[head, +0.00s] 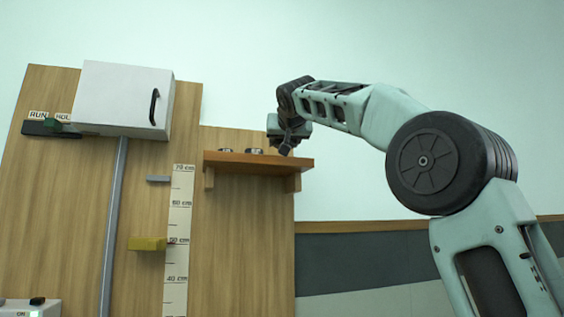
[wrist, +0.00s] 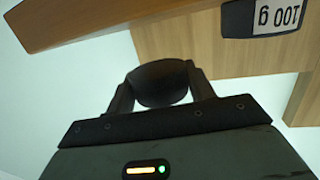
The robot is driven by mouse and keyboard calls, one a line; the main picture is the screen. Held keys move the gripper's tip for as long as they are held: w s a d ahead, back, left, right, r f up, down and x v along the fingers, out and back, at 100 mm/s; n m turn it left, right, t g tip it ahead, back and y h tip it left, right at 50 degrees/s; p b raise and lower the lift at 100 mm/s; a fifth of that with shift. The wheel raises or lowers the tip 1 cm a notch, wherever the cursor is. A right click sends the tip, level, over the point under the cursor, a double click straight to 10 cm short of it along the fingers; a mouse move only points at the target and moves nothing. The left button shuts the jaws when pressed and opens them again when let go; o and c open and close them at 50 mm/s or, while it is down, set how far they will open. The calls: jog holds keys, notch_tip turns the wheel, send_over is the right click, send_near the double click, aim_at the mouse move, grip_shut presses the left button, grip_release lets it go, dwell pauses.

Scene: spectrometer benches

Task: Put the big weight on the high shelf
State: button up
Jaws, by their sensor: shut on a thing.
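My gripper (wrist: 160,88) is shut on a dark rounded weight (wrist: 160,75), which shows between its two fingers in the wrist view. In the head view my gripper (head: 286,148) is at the right end of the high shelf (head: 250,163), close above its board. The held weight is too small and dark there to tell apart from the fingers, and I cannot tell whether it touches the shelf. No marking shows on it. The shelf is a brown wooden board on brackets.
A dark weight marked 100 g (wrist: 262,20) shows upside down in the wrist view. Left are a height scale (head: 178,230), a yellow block (head: 147,243) and a white cabinet (head: 123,98).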

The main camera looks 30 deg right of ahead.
jog(key=shift+f+b, duration=0.45)
jog(key=shift+f, duration=1.5)
jog(key=shift+f, duration=0.15)
jog(key=o, duration=1.1)
jog(key=shift+s+a, duration=0.1)
jog(key=shift+s, duration=0.05)
jog(key=b+v, duration=0.4)
jog(key=v, duration=0.7)
jog(key=shift+s+a+b, duration=0.1)
jog(key=shift+s+b, duration=0.25)
